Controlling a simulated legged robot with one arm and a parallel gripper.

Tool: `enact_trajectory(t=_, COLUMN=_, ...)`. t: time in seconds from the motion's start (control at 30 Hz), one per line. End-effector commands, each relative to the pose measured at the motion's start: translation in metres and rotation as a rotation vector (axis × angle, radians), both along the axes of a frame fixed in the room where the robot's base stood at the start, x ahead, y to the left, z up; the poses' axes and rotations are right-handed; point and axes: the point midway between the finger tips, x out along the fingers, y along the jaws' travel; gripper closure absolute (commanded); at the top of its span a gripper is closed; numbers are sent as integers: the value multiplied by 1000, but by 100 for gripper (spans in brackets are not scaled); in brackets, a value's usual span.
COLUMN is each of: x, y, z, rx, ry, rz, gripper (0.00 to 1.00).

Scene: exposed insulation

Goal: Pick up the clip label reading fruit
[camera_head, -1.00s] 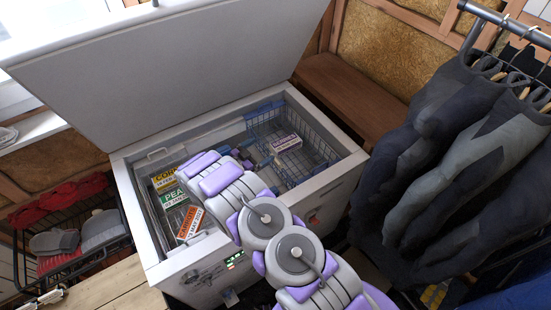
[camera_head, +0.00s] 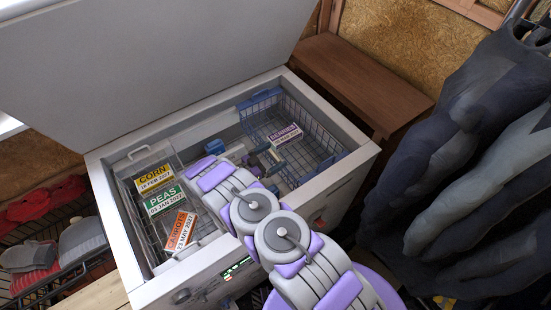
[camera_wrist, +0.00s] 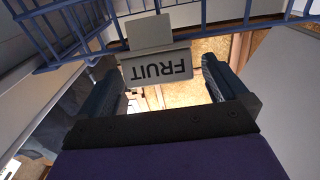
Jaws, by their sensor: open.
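The clip label reading FRUIT (camera_wrist: 157,68) is a pale grey plate with dark letters, upside down in the wrist view. It hangs at the rail of a blue wire basket (camera_wrist: 215,24). My gripper (camera_wrist: 160,78) is open, with one dark finger on each side of the label. The label appears between the fingers, apart from both; the exact depth between them is hard to tell. In the head view my arm reaches into the chest freezer (camera_head: 110,215), and I cannot make out the FRUIT label there.
The blue basket (camera_head: 335,158) at the freezer's right holds a BERRIES box (camera_head: 285,134). A clear basket at left holds CORN (camera_head: 153,178), PEAS (camera_head: 165,200) and CARROTS (camera_head: 179,232) boxes. The raised lid (camera_head: 150,60) stands behind. Dark wetsuits (camera_head: 470,150) hang at right.

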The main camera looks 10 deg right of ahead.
Motion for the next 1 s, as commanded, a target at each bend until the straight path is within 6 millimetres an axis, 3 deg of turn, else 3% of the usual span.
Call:
enact_trajectory(t=0.2, x=10, y=-28, z=-2, rx=-1, ry=1, rz=-2, gripper=0)
enact_trajectory(t=0.5, x=12, y=-31, z=-1, rx=-1, ry=2, rz=0, gripper=0)
enact_trajectory(t=1.0, x=12, y=-31, z=-1, rx=-1, ry=2, rz=0, gripper=47)
